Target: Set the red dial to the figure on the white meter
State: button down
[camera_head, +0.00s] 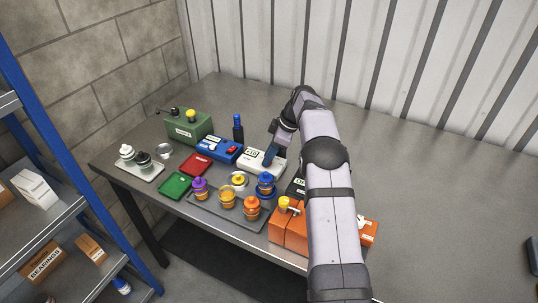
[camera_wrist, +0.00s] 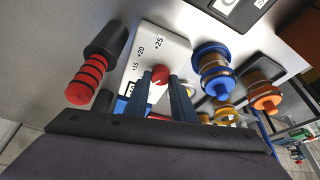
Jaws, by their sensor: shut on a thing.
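The white meter box (camera_head: 253,165) stands on the bench left of my arm in the head view, with a dark display whose figure is too small to read surely. In the wrist view its white face (camera_wrist: 172,43) carries the marks +15, +20 and +25. The red dial (camera_wrist: 159,72) sits on that face below the marks; its pointer direction is not clear. My gripper (camera_wrist: 166,84) is shut on the red dial, one dark blue finger on each side. In the head view my gripper (camera_head: 271,158) comes down on the white box and hides the dial.
A blue box (camera_head: 207,153) and a dark bottle (camera_head: 238,130) stand close by. A grey tray (camera_head: 213,210) with several coloured jars is in front. A red tray (camera_head: 187,168), a green tray (camera_head: 175,186) and a green box (camera_head: 189,127) are leftward. The bench at right is mostly clear.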

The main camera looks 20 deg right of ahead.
jog(key=c, duration=1.5)
grip_release()
jog(key=b+v, duration=0.1)
jog(key=v, duration=0.6)
jog(key=shift+r+b, duration=0.15)
jog(key=shift+b, duration=0.2)
